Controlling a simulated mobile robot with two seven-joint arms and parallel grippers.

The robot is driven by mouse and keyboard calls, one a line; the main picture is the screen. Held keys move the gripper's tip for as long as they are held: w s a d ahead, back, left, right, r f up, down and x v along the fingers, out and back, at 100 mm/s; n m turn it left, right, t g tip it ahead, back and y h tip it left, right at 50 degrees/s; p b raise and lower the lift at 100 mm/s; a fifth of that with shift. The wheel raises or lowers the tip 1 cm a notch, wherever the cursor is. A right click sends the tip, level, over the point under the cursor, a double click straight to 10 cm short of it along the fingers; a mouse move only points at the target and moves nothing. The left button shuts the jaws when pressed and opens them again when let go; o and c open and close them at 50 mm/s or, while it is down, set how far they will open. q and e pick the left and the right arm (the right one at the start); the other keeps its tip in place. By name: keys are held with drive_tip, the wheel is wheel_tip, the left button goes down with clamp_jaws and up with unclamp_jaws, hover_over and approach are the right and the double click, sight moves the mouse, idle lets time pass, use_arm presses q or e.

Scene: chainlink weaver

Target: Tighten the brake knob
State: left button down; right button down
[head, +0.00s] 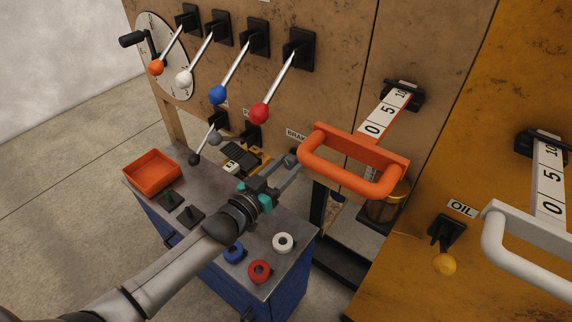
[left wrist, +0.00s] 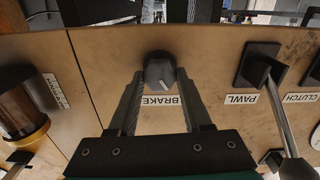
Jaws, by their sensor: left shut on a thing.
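The brake knob (left wrist: 159,72) is a dark grey round knob on the tan panel, next to an upside-down BRAKE label (left wrist: 161,100) in the left wrist view. It is a small dark shape in the head view (head: 291,160). My left gripper (left wrist: 158,80) has one finger on each side of the knob and is shut on it. In the head view my left gripper (head: 288,164) reaches over the workbench to the panel. My right gripper is not in view.
An orange handle (head: 352,160) juts out close right of my left gripper. Levers with orange, white, blue and red (head: 260,112) balls stand above. The bench carries an orange tray (head: 152,173) and white, blue and red rings (head: 260,271). A PAWL lever (left wrist: 270,85) is beside the knob.

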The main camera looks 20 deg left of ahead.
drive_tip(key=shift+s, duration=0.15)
use_arm(q)
drive_tip(key=shift+c, duration=1.8)
unclamp_jaws()
drive_tip(key=p+v, duration=0.3)
drive_tip(key=v, duration=1.2)
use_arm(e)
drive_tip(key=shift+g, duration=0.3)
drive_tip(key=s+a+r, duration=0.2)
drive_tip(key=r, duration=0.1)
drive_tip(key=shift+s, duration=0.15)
use_arm(q)
drive_tip(key=shift+s, duration=0.1)
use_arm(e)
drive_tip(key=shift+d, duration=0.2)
